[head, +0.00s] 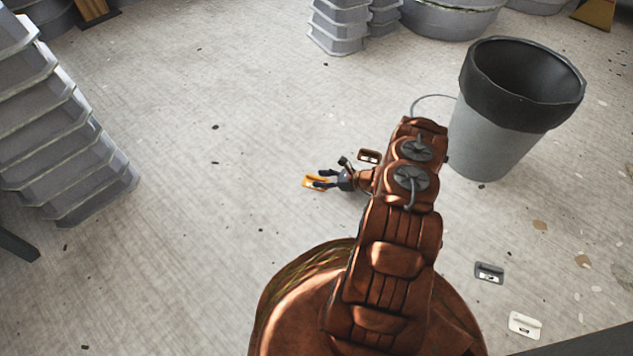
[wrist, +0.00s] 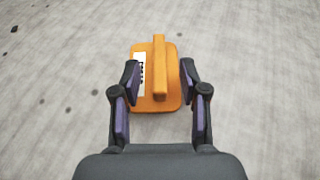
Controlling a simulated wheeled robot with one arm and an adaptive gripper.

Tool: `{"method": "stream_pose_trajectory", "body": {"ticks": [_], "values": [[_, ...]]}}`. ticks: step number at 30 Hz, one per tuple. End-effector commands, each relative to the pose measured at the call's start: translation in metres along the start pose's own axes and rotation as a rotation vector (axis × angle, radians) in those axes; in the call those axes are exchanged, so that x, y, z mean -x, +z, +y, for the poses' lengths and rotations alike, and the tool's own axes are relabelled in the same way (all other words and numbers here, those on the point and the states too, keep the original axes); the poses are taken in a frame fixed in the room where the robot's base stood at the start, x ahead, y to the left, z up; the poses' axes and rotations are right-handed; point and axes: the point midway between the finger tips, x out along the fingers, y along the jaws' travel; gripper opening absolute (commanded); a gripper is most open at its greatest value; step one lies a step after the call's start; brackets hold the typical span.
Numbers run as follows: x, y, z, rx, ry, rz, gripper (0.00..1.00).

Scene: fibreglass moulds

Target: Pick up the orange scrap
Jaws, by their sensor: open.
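The orange scrap (head: 314,182) lies on the floor left of my arm in the head view. In the wrist view the orange scrap (wrist: 170,98) is a flat rounded plate with a raised bar along it and a white label on its left side. My gripper (head: 323,179) is open over the scrap, partly hiding it in the head view. In the wrist view my gripper (wrist: 160,82) has one finger on each side of the raised bar, with a gap to it on both sides. I cannot tell how far the fingertips are above the floor.
A grey bin with a black liner (head: 485,135) stands right of my arm. A dark grey scrap (head: 489,272) and a white scrap (head: 524,324) lie at lower right. Stacked grey moulds (head: 60,140) stand at left, more (head: 340,25) at the back. The left-centre floor is mostly clear.

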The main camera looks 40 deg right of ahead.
Motion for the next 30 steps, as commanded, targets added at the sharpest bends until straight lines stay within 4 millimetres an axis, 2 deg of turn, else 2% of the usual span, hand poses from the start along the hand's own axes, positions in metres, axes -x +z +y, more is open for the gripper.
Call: {"method": "stream_pose_trajectory", "body": {"ticks": [3, 15, 26, 30], "values": [[0.0003, 0.0004, 0.0, 0.0, 0.0, 0.0, 0.43], [0.0002, 0.0005, 0.0001, 0.001, 0.001, -0.001, 0.01], [0.0006, 0.0016, 0.0001, 0.001, 0.001, 0.0, 0.0], [0.0036, 0.0098, 0.0004, 0.002, 0.002, 0.0, 0.0]]}}
